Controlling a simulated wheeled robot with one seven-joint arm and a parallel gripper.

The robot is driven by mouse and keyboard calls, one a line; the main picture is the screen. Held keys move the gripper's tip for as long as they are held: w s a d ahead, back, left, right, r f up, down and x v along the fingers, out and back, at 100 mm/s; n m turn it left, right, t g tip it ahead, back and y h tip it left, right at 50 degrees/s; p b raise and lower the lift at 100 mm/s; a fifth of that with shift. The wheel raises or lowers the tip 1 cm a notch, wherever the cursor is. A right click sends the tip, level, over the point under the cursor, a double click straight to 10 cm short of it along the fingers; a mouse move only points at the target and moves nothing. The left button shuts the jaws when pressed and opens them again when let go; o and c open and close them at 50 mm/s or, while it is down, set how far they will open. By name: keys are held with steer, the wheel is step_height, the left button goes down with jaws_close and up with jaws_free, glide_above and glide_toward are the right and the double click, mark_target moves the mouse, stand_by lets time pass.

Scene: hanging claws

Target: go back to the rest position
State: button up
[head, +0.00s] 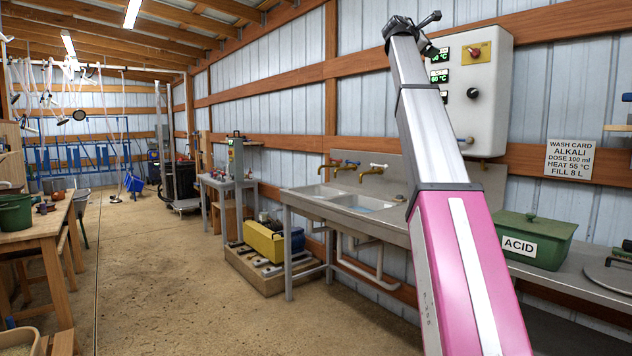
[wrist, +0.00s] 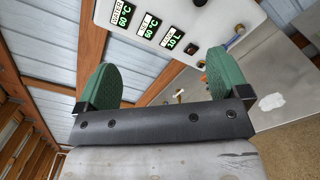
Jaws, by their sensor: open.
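My gripper (head: 424,34) shows small and dark at the top end of my raised pink and silver arm in the head view. It is in front of a white control box (head: 492,120) on the wall; the space between them is hard to judge. In the wrist view my gripper (wrist: 162,62) has its two green fingers spread wide apart, with nothing between them. The control box (wrist: 180,14) with its lit green displays shows beyond the fingers. Part of the box is hidden behind my arm in the head view.
Below my arm, a steel double sink (head: 350,200) with brass taps stands against the wall. A green ACID box (head: 535,240) sits on the counter at the right. A wooden table (head: 40,235) stands at the left. The floor (head: 170,260) between is mostly clear.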

steer(key=w+a+f+m+y, duration=0.1)
steer(key=w+f, duration=0.1)
steer(key=f, duration=0.9)
steer(key=w+a+f+m+g+y, duration=0.1)
steer(key=w+f+y, duration=0.1)
steer(key=f, duration=1)
steer(key=w+a+f+m+y, duration=0.1)
steer(key=w+a+f, duration=0.1)
steer(key=f, duration=0.9)
steer(key=s+a+f+m+g+y, duration=0.2)
steer(key=s+f, duration=0.1)
steer(key=f, duration=1.2)
steer(key=s+a+f+m+g+y, duration=0.1)
steer(key=s+a+f+y, duration=0.1)
steer(key=f, duration=1.2)
steer(key=s+a+f+m+g+y, duration=0.2)
steer(key=s+a+f+m, duration=0.1)
steer(key=s+f, duration=0.8)
steer(key=s+a+f+m+g+y, duration=0.1)
steer(key=s+a+f+m+g, duration=0.1)
steer(key=s+f, duration=0.9)
steer(key=s+a+f+m+g+y, duration=0.2)
steer(key=s+a+f, duration=0.4)
steer(key=s+f, duration=0.5)
step_height(320, 180, down, 8)
steer(key=m+g, duration=0.1)
steer(key=m, duration=0.1)
steer(key=shift+s+r+m+y, duration=0.2)
steer(key=shift+m+y, duration=0.1)
steer(key=shift+m, duration=0.1)
